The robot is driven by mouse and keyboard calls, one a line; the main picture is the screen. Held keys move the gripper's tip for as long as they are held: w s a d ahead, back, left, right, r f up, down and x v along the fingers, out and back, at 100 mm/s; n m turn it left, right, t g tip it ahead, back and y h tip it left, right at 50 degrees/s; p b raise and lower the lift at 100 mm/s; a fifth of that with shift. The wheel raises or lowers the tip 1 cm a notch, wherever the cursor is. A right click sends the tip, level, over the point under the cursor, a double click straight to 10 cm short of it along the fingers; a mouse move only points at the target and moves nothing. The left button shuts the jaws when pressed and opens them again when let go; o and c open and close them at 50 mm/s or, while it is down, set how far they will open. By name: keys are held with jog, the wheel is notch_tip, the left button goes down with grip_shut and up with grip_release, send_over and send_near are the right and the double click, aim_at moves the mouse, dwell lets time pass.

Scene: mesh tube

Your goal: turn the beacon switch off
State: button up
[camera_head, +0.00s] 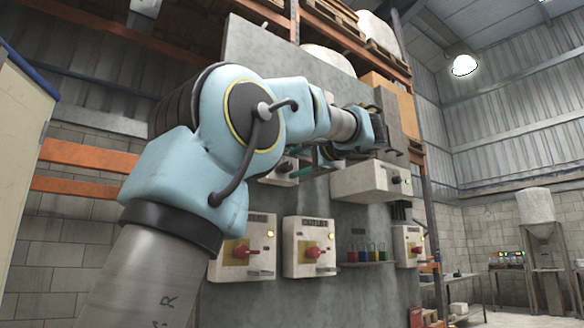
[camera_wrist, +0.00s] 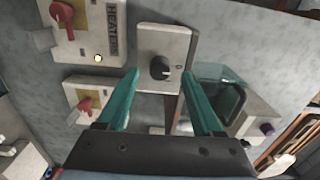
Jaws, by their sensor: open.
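A pale switch box (camera_wrist: 150,42) with a black rotary knob (camera_wrist: 160,68) is in the middle of the wrist view. No beacon label can be read on it, so I cannot tell for sure that it is the beacon switch. My gripper (camera_wrist: 160,74) is open, its two teal fingers on either side of the knob in the picture. A gap to the knob seems to remain; contact cannot be seen. A small pale box (camera_head: 283,172) with a dark knob shows beside my gripper in the head view; my arm hides much around it.
More red-switch boxes (camera_head: 243,232) (camera_head: 309,232) are on the grey panel (camera_head: 345,290). A larger box (camera_head: 358,182) juts out to the right.

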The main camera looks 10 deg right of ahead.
jog(key=b+v, duration=0.1)
jog(key=v, duration=0.7)
jog(key=w+a+f+m+g+h+p, duration=0.1)
jog(key=w+a+f+g, duration=0.1)
jog(key=w+f, duration=0.35)
jog(key=w+a+f+m+g+h+p, duration=0.1)
jog(key=w+a+f+g+p, duration=0.1)
jog(key=f, duration=0.7)
jog(key=a+f+n+g+h+p, duration=0.15)
jog(key=a+f+g, duration=0.4)
jog(key=f, duration=1.15)
jog(key=s+a+f+n+g+h+p, duration=0.2)
jog(key=s+a+f+n, duration=0.4)
jog(key=s+a+f, duration=0.2)
jog(key=s+a+f+n+g+h+p, duration=0.2)
jog(key=s+a+f+n, duration=0.4)
jog(key=s+f, duration=0.5)
notch_tip(320, 180, down, 3)
jog(key=shift+a+r+g+p, duration=0.25)
jog(key=shift+a+g+p, duration=0.3)
jog(key=shift+a, duration=0.55)
